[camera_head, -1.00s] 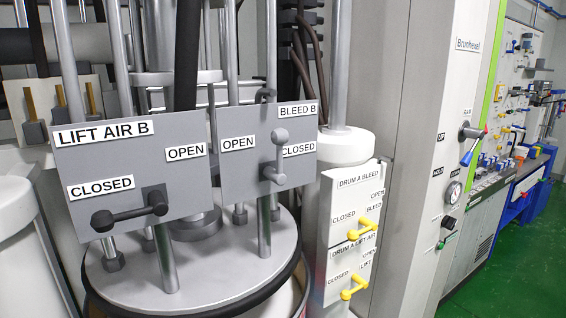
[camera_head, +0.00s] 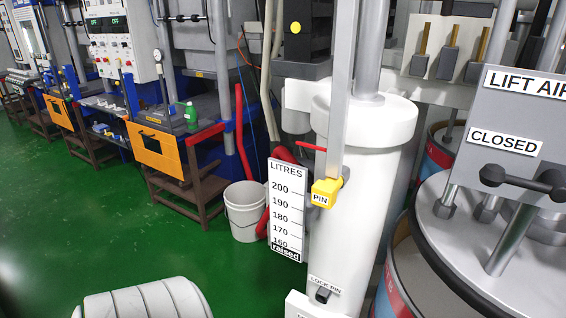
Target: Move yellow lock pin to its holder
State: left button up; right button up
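The yellow lock pin (camera_head: 325,192), labelled PIN, sits at the upper part of the white column (camera_head: 349,225), beside the litres scale and in front of a grey vertical bar (camera_head: 341,90). A small dark holder (camera_head: 322,295) is low on the same column, under a LOCK PIN label. It lies below the yellow pin and apart from it.
A LITRES scale (camera_head: 287,210) hangs left of the pin. A grey drum lid (camera_head: 455,255) and a LIFT AIR panel with a black handle (camera_head: 522,182) stand at right. A white bucket (camera_head: 245,212) stands on the green floor, which is largely open at left.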

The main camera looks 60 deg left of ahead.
aim_at(324, 193)
jog(key=j+u, duration=0.1)
jog(key=u, duration=0.75)
jog(key=j+u, duration=0.1)
jog(key=u, duration=0.35)
jog(key=i, duration=0.05)
